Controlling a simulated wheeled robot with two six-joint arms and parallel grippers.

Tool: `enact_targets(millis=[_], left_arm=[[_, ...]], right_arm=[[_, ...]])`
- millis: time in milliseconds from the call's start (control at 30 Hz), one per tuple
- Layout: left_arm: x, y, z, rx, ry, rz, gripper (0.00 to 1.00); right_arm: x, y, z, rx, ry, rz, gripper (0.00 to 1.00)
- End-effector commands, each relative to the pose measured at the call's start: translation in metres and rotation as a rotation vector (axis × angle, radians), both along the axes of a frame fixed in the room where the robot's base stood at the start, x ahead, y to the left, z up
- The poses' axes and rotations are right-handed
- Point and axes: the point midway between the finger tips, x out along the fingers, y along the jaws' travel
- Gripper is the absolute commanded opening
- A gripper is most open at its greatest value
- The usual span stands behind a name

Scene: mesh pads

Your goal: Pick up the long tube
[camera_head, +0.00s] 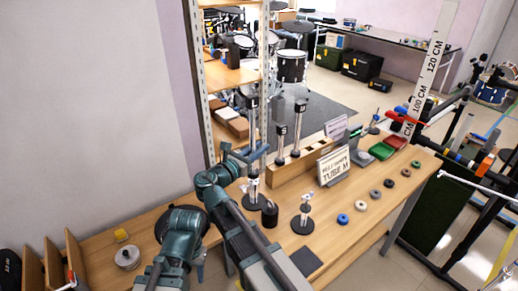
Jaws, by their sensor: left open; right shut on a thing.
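A tube (251,125) with a dark cap stands upright at the left end of the wooden rack, and my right gripper (251,158) is shut on it. Two more capped tubes stand in the rack: one (281,144) near its left part and a longer-looking one (298,128) beside it. My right arm crosses the lower middle of the view and hides part of the table. My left gripper (200,264) is low at the left, mostly hidden by its own wrist, open and away from the tubes.
The wooden rack (290,175) has open holes on its right. A sign (333,166) reading TUBE M stands before it. Stands (303,217), a dark cylinder (270,214), several rings (361,206) and green (382,151) and red (397,141) trays occupy the table. The left table part holds a round metal piece (127,257).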

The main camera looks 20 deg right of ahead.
Motion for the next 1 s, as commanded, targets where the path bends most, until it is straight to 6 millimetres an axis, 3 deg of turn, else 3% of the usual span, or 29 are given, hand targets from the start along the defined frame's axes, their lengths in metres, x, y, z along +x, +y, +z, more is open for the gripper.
enact_targets(millis=[567, 1000], left_arm=[[0.0, 0.0, 0.077, 0.0, 0.0, 0.001, 0.45], [0.0, 0.0, 0.149, 0.0, 0.0, 0.001, 0.45]], right_arm=[[0.0, 0.0, 0.077, -0.001, -0.001, 0.0, 0.0], [0.0, 0.0, 0.149, -0.001, -0.001, 0.0, 0.0]])
